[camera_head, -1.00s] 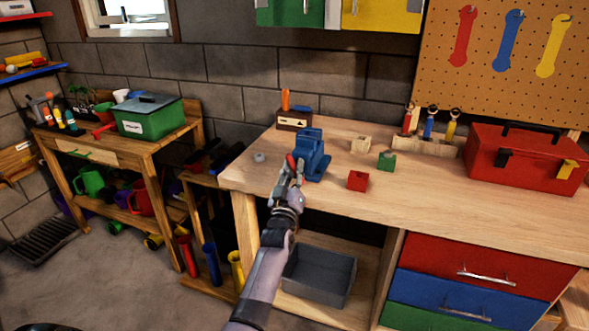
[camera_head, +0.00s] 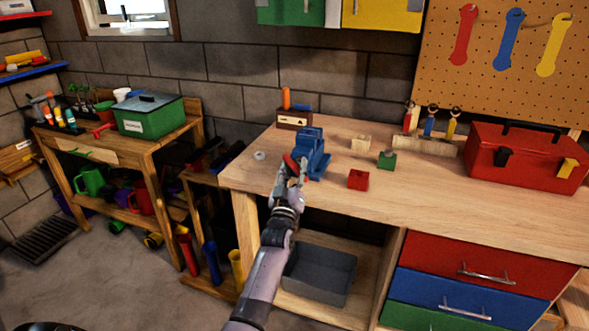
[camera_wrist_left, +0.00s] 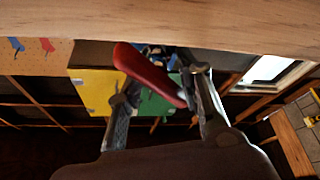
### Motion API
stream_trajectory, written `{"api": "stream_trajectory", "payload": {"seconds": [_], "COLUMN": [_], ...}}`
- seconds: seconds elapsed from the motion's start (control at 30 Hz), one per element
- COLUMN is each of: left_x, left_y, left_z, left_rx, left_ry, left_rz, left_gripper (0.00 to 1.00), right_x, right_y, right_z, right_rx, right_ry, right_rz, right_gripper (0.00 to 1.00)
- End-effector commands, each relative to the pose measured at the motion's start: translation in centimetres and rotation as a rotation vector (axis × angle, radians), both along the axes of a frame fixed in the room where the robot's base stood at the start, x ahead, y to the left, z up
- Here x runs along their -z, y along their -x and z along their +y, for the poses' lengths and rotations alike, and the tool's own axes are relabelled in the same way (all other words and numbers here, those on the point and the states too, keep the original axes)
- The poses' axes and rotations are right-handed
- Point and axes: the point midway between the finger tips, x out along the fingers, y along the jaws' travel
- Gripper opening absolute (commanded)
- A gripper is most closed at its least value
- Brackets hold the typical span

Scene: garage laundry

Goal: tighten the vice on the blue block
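The blue vice (camera_head: 312,150) stands on the wooden workbench near its front left edge. Its red handle (camera_head: 289,162) is on the side facing me. My left gripper (camera_head: 293,174) is at this handle, reaching up from the front of the bench. In the left wrist view, the red handle (camera_wrist_left: 148,72) lies slanted between the two fingers (camera_wrist_left: 160,92), which stand apart. I cannot tell whether they press on it. I cannot tell a blue block apart from the blue vice. My right gripper is not in view.
A red block (camera_head: 357,180), a green block (camera_head: 387,160) and a pale wooden block (camera_head: 361,144) lie right of the vice. A small grey ring (camera_head: 259,156) lies left of it. A red toolbox (camera_head: 525,160) stands at the right. A grey bin (camera_head: 319,277) sits under the bench.

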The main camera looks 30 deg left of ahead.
Motion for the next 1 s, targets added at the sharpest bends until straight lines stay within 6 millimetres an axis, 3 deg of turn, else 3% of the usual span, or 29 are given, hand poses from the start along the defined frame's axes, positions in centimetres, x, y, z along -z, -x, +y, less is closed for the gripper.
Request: {"api": "stream_trajectory", "payload": {"seconds": [0.17, 1.0], "left_x": [-0.1, 1.6], "left_y": [0.2, 5.2], "left_z": [-0.2, -3.0], "left_rx": [0.0, 0.0], "left_ry": [-0.001, 0.0], "left_rz": [-0.001, 0.001], "left_gripper": [0.32, 0.32], "right_x": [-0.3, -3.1], "right_y": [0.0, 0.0], "right_z": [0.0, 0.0], "right_rx": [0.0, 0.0], "right_ry": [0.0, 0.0], "right_rz": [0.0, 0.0], "right_gripper": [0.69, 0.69]}}
